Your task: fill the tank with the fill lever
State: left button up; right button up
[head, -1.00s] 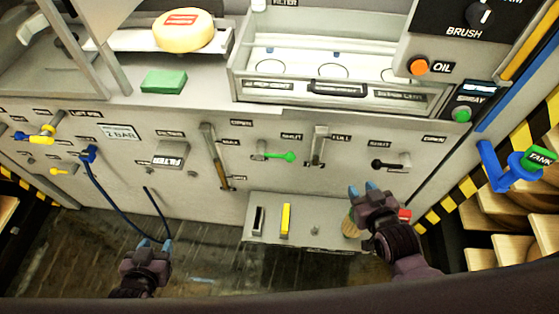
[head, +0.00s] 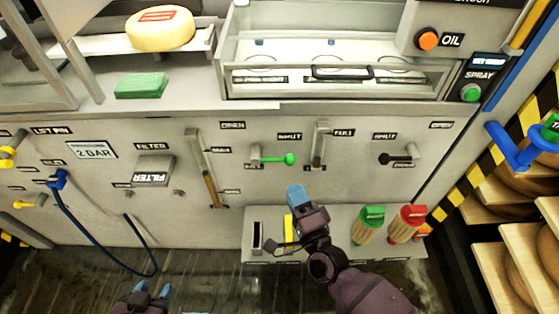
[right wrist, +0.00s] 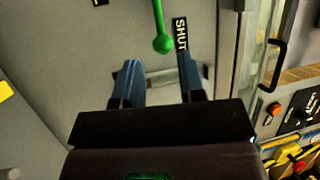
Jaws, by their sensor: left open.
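The tank itself cannot be made out. My left gripper (head: 150,290) is open and empty at the bottom edge, low over the floor.
A green-knobbed lever (head: 275,159) sits left of the fill lever and a black one (head: 398,159) right. A ledge (head: 345,215) below carries a green-topped brush (head: 368,226) and a red-topped one (head: 406,224). A blue hose (head: 95,232) hangs at left.

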aim_at(278, 160)
jog(key=x, duration=1)
jog(key=shift+w+a+r, duration=0.1)
jog(key=shift+w+a, duration=0.1)
jog(key=shift+w, duration=0.15)
grip_shut()
